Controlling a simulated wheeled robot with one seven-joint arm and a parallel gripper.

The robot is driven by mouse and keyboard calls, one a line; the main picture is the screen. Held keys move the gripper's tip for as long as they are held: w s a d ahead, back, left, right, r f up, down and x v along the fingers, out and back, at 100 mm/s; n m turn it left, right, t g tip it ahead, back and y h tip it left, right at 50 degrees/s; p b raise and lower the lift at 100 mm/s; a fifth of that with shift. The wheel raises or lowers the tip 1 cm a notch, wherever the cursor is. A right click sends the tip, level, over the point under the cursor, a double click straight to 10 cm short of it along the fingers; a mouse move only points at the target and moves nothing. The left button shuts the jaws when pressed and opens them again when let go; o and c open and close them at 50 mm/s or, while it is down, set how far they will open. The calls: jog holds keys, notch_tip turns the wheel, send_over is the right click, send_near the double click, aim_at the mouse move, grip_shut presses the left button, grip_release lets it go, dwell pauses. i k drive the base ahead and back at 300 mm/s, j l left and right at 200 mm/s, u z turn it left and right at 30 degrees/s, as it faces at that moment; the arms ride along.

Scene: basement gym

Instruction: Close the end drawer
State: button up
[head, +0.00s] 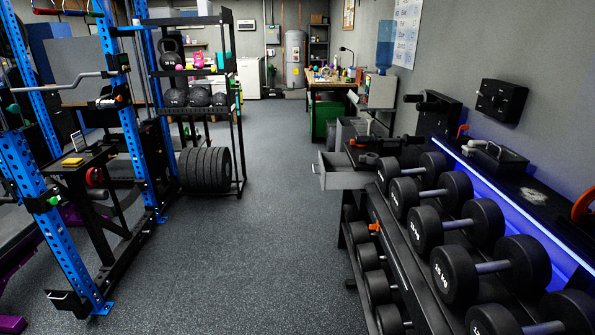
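The end drawer (345,178) is a grey open-topped box at the far end of the dumbbell rack (411,262), right of the middle in the head view. It stands pulled out to the left, into the walkway, and part of its inside shows. A dark cabinet top (367,153) with dark items on it sits just behind and above the drawer. My gripper is not in view, so I cannot see where it is relative to the drawer.
Several black dumbbells (459,269) fill the rack along the right. A blue-framed power rack (45,212) and a shelf with weight plates (205,169) stand at the left. The speckled floor (262,240) between them is clear. A workbench (330,84) stands farther back.

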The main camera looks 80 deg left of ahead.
aim_at(336, 170)
jog(key=k+u, duration=0.1)
jog(key=u, duration=1.55)
jog(key=l+u, duration=0.1)
jog(key=u, duration=0.35)
jog(key=i+l+u, duration=0.1)
jog(key=u, duration=0.35)
jog(key=i+j, duration=0.2)
jog(key=i, duration=0.3)
jog(key=i+j+z, duration=0.15)
jog(key=i, duration=0.35)
jog(key=i+j, duration=0.25)
jog(key=i, duration=0.25)
jog(key=i+j+z, duration=0.1)
jog(key=i, duration=0.4)
jog(key=i+j, duration=0.4)
jog(key=i+j+z, duration=0.15)
jog(key=i+j, duration=0.15)
jog(key=i, duration=0.3)
